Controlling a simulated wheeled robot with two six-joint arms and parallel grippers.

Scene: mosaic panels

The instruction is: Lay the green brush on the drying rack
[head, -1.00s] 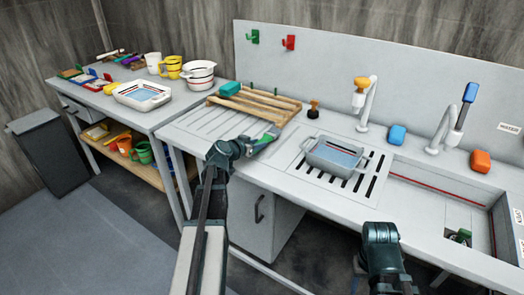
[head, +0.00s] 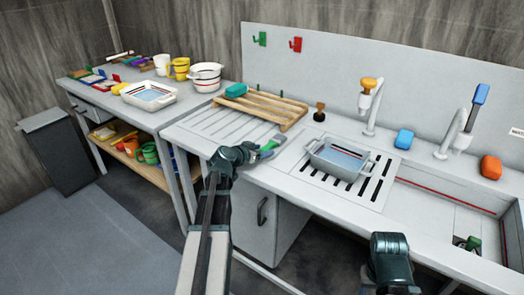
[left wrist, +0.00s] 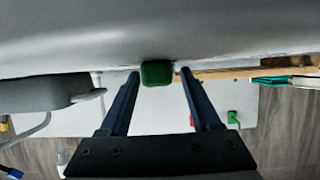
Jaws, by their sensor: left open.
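The green brush (head: 269,146) lies on the counter between the wooden drying rack and the grey basin. My left gripper (head: 262,152) is at the brush, with its jaws open. In the left wrist view a green block-like part of the brush (left wrist: 156,73) shows between the two spread fingertips (left wrist: 159,76), with no clear grip on it.
A grey basin (head: 340,158) with water stands on the slotted plate, right of the brush. The sink and taps are farther right. A dark stamp-like item (head: 319,112) stands beside the rack. Most rack slats are bare. A side table (head: 200,118) holds cups and a white tray.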

